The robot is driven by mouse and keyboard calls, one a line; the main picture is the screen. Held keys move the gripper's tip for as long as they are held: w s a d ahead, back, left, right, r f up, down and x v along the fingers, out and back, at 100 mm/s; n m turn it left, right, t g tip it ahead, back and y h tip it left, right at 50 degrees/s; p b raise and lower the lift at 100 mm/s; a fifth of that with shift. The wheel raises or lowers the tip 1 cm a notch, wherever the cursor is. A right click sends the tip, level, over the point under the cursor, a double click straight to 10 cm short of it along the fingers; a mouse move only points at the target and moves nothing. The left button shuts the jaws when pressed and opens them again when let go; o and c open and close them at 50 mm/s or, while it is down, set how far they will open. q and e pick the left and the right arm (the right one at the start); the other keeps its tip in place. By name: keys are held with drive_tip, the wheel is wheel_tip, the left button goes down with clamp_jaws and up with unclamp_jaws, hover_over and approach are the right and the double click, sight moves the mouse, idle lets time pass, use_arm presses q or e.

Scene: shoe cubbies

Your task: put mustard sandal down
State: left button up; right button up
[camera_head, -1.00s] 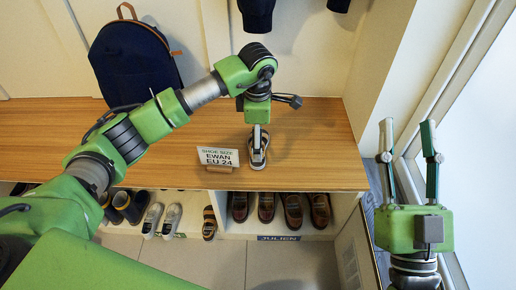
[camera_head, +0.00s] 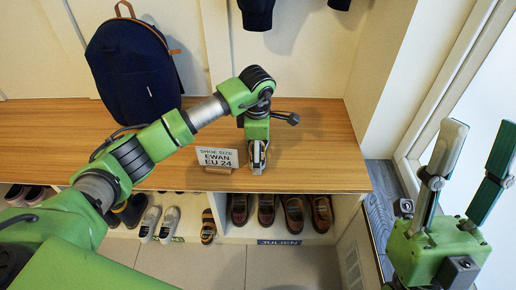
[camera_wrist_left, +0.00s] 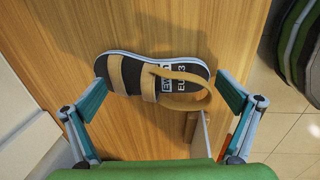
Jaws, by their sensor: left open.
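The mustard sandal (camera_wrist_left: 182,72), with mustard straps and a dark insole with printed lettering, lies sole down on the wooden bench top (camera_head: 320,165). In the head view it is mostly hidden behind my left gripper (camera_head: 257,158). In the left wrist view my left gripper (camera_wrist_left: 163,84) is open, with one finger beyond the toe and the other beyond the heel. Whether the left finger touches the toe I cannot tell. My right gripper (camera_head: 468,178) is open and empty at the right, away from the bench.
A small sign (camera_head: 217,158) reading "SHOE SIZE EWAN EU 24" stands just left of the sandal. A navy backpack (camera_head: 135,70) leans on the back wall. Cubbies below hold several pairs, including brown shoes (camera_head: 293,213) above a "JULIEN" label (camera_head: 279,242). The bench right of my left gripper is clear.

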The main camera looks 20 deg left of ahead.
use_arm(q)
drive_tip(key=c, duration=1.1)
drive_tip(key=shift+o, duration=0.2)
drive_tip(key=shift+r, duration=0.2)
